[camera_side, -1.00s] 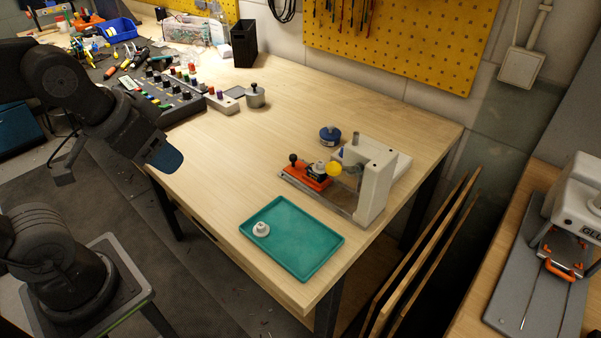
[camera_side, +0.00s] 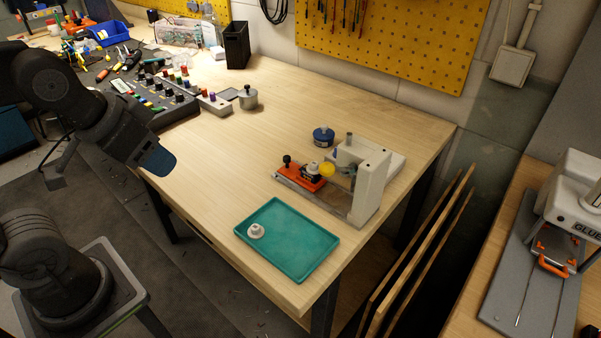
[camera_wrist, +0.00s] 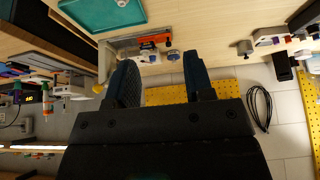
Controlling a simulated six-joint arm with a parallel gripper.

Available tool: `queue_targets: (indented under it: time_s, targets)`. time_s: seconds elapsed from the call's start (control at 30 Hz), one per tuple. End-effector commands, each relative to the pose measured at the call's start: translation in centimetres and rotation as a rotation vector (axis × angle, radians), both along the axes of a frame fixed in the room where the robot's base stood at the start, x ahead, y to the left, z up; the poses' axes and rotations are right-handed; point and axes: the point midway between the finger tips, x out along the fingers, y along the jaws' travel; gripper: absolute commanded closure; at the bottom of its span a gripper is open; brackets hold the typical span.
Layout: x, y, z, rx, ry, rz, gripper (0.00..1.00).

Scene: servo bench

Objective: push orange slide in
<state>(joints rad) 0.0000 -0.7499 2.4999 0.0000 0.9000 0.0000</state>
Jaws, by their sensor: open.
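The orange slide (camera_side: 306,180) sits on a grey rail of the white press-like fixture (camera_side: 370,185) near the right end of the bench. A black knob stands on its left end, and a small light part rests on it beside a yellow disc (camera_side: 327,170). In the wrist view the orange slide (camera_wrist: 154,38) shows at the top, far beyond the fingers. My gripper (camera_wrist: 163,78) is open and empty, with its two dark fingers apart. In the side view my gripper (camera_side: 158,160) hangs off the bench's left front edge, well away from the slide.
A teal tray (camera_side: 295,262) with a white round part (camera_side: 256,231) lies in front of the fixture. A blue round tin (camera_side: 323,136) stands behind it. A control box (camera_side: 165,100) and a metal pot (camera_side: 248,97) stand at the back left. The bench middle is clear.

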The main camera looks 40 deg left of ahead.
Motion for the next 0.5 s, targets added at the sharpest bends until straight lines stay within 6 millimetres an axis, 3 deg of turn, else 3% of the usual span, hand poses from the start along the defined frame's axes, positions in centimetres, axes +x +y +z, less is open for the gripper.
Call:
queue_targets:
  time_s: [0.17,0.27,0.5]
  targets:
    - [0.4,0.0,0.3,0.005,0.006,-0.01,0.54]
    - [1.8,0.0,1.1,0.023,0.036,-0.045,0.54]
    - [9.1,-0.1,3.6,0.1,0.164,-0.231,0.54]
